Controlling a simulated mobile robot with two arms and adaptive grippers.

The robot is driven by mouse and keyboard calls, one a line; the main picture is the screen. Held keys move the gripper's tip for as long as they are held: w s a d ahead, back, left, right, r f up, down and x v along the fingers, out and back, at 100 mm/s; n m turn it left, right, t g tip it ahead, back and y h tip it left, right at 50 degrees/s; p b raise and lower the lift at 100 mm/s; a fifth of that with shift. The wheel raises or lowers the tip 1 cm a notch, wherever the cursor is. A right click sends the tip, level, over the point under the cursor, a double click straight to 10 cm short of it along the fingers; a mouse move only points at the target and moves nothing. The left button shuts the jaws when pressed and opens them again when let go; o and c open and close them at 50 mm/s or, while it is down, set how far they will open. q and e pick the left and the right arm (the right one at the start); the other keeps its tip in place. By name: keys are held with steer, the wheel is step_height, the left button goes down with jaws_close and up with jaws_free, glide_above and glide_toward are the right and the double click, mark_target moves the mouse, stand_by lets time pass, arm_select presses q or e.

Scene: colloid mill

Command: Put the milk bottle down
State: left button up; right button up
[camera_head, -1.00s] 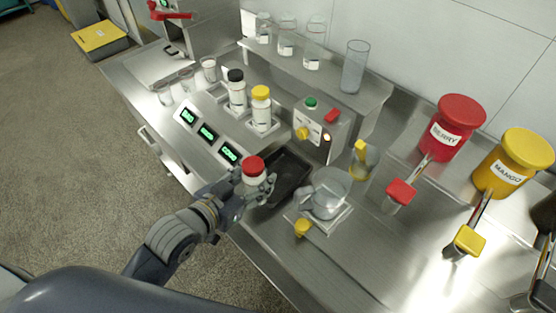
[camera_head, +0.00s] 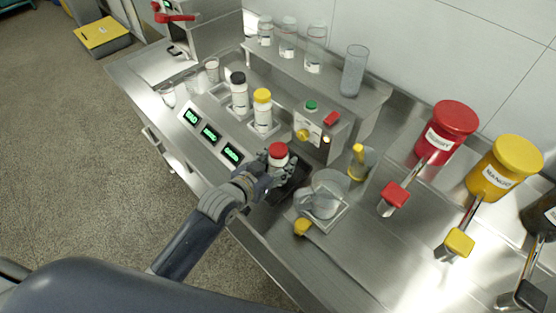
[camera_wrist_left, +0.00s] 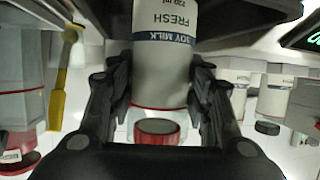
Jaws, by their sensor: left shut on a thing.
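The milk bottle (camera_head: 278,155) is white with a red cap and stands roughly upright in my left gripper (camera_head: 268,165). In the left wrist view the bottle (camera_wrist_left: 164,70) has a "FRESH" and "SOY MILK" label and appears upside down, cap low in the picture. The fingers of my left gripper (camera_wrist_left: 160,95) are closed on its two sides. The bottle is over or at the near-left part of a dark tray (camera_head: 292,185), in front of the control box. Its base is hidden by the hand, so I cannot tell whether it touches anything. My right gripper is not in view.
Black-capped (camera_head: 239,92) and yellow-capped (camera_head: 263,110) bottles stand to the left, behind green displays (camera_head: 209,132). The control box (camera_head: 318,132) is close behind. A clear jug (camera_head: 326,192) stands close on the right. Red (camera_head: 447,132) and yellow (camera_head: 503,167) dispensers are farther right.

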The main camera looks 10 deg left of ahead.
arm_select(q)
steer(key=shift+f, duration=0.1)
steer(key=o, duration=1.1)
steer(key=shift+o, duration=0.6)
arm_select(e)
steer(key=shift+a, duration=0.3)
arm_select(q)
steer(key=b+v, duration=0.1)
steer(key=v, duration=1.1)
steer(key=shift+b, duration=0.3)
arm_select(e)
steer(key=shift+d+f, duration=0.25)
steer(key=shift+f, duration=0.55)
